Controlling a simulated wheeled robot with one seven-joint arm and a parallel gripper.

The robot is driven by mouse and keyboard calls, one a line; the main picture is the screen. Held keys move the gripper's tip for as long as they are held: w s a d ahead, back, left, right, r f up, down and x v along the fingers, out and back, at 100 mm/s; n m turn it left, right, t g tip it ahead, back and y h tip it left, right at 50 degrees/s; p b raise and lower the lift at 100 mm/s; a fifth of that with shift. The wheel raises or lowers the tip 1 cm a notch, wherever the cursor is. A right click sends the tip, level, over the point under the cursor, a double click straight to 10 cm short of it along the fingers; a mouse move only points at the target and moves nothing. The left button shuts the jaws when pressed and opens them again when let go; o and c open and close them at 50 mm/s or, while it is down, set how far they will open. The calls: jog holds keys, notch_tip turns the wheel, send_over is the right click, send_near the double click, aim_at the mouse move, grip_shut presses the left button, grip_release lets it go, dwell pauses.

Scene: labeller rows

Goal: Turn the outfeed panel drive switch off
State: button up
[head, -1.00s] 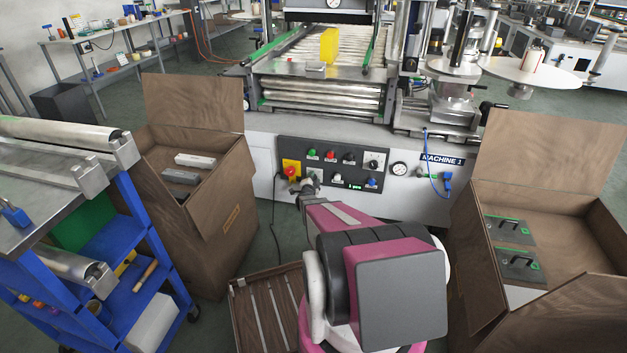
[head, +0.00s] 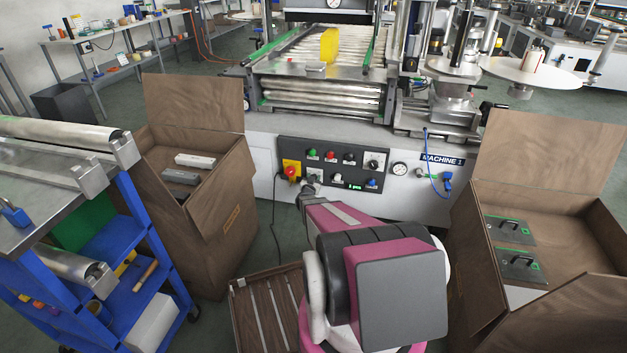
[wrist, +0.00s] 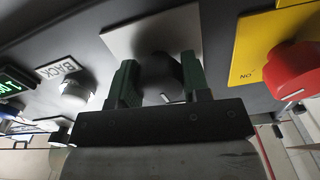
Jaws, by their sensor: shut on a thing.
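The control panel (head: 333,163) is on the front of the machine. In the wrist view a dark round knob (wrist: 160,68) on a light grey square plate (wrist: 112,38) sits between my gripper's two green fingers. My gripper (wrist: 158,88) is shut on this knob; a short pale mark shows on the knob's near edge. In the head view my gripper (head: 311,188) is at the panel's lower left and hides the knob. I cannot read any label on the grey plate, so I cannot tell whether this is the drive switch.
A red knob (wrist: 296,72) on a yellow plate (wrist: 250,45) is close beside my gripper. A pale knob (wrist: 76,92) by a "BACK" label is on the other side. Open brown boxes (head: 225,215) (head: 480,255) flank my arm. A blue cart (head: 150,235) stands left.

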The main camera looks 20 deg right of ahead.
jog(key=n, duration=0.3)
jog(key=shift+n, duration=2.1)
jog(key=o, duration=0.9)
jog(key=shift+o, duration=0.2)
jog(key=shift+s+a, duration=0.1)
jog(key=v, duration=1)
jog(key=shift+s+a, duration=0.25)
